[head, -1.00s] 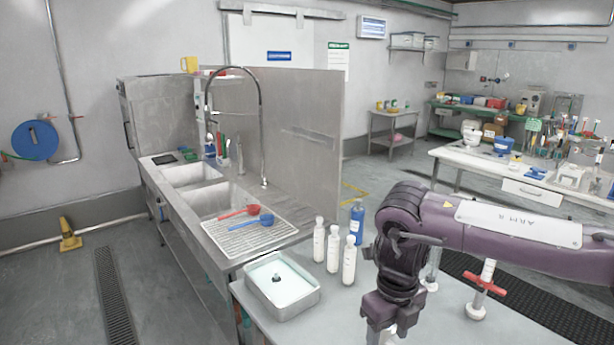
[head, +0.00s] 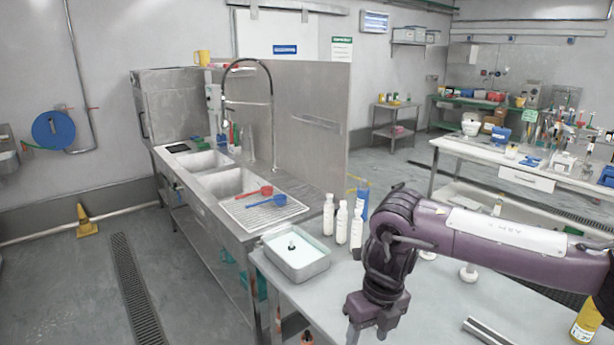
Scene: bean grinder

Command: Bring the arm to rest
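My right arm comes in from the right in the head view, purple with a pale label plate. Its forearm is level over the near table (head: 455,315), and the wrist bends down. My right gripper (head: 372,325) hangs over the table near its front, right of the metal tray (head: 318,268). Its fingertips are at the lower picture edge, so I cannot tell whether it is open or shut. I see nothing held in it. My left gripper is not in view.
White bottles (head: 342,222) and a blue bottle (head: 362,203) stand behind the tray. A yellow container (head: 586,322) and a metal bar (head: 487,331) are at the lower right. A sink unit (head: 232,185) stands left. Floor at far left is mostly clear.

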